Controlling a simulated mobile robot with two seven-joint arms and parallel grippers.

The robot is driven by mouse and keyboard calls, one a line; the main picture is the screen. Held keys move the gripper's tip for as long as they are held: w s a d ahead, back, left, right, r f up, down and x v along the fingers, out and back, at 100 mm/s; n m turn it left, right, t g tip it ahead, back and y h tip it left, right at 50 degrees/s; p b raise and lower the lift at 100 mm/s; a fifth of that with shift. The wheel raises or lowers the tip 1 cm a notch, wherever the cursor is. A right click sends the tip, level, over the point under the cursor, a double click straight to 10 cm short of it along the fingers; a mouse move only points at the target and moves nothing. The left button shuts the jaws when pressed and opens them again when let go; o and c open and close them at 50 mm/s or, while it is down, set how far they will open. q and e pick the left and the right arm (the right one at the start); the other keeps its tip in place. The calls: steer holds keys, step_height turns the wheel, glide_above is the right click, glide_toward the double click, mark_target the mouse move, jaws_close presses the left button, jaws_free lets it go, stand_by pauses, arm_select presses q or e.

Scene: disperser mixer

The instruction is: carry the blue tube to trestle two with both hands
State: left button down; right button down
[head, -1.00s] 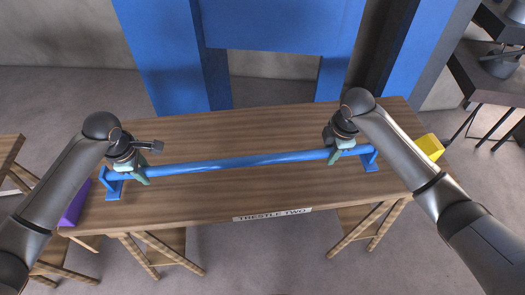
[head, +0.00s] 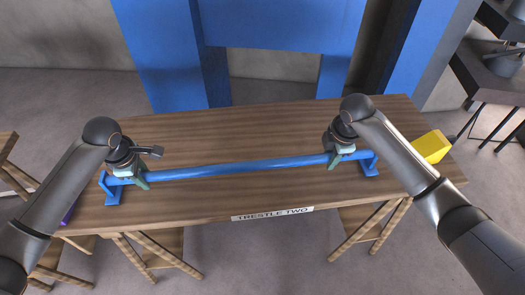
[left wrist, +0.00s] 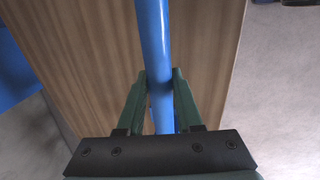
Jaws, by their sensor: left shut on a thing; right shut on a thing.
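The blue tube (head: 240,166) runs left to right over the trestle two table (head: 230,205), which bears a "TRESTLE TWO" label (head: 272,214). My left gripper (head: 142,180) is shut on the tube near its left end. In the left wrist view the tube (left wrist: 153,50) passes between the green fingers of my left gripper (left wrist: 160,82). My right gripper (head: 333,160) is shut on the tube near its right end. Blue supports stand at the left (head: 112,190) and right (head: 369,165) ends of the tube. I cannot tell whether the tube touches them.
A yellow block (head: 432,146) sits at the table's right edge. A purple thing (head: 68,215) shows partly behind my left arm. A tall blue frame (head: 280,25) stands behind the table. The wooden tabletop behind the tube is clear.

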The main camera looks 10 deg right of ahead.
arm_select(q)
steer(key=shift+f+b, duration=0.4)
arm_select(e)
steer(key=shift+f, duration=0.45)
arm_select(q)
steer(key=c, duration=0.6)
jaws_free()
arm_select(e)
steer(key=c, duration=0.6)
jaws_free()
steer(key=shift+r, duration=0.15)
arm_select(q)
steer(key=r, duration=0.4)
steer(key=s+r, duration=0.1)
steer(key=r, duration=0.3)
steer(key=s+r, duration=0.1)
steer(key=r, duration=0.2)
steer(key=shift+s+r, duration=0.2)
steer(key=shift+r, duration=0.2)
arm_select(e)
steer(key=r, duration=0.4)
steer(key=s+r, duration=0.1)
steer(key=r, duration=0.2)
steer(key=s+r, duration=0.1)
steer(key=r, duration=0.3)
steer(key=shift+s+r, duration=0.25)
steer(key=shift+r, duration=0.1)
steer(key=shift+f, duration=0.1)
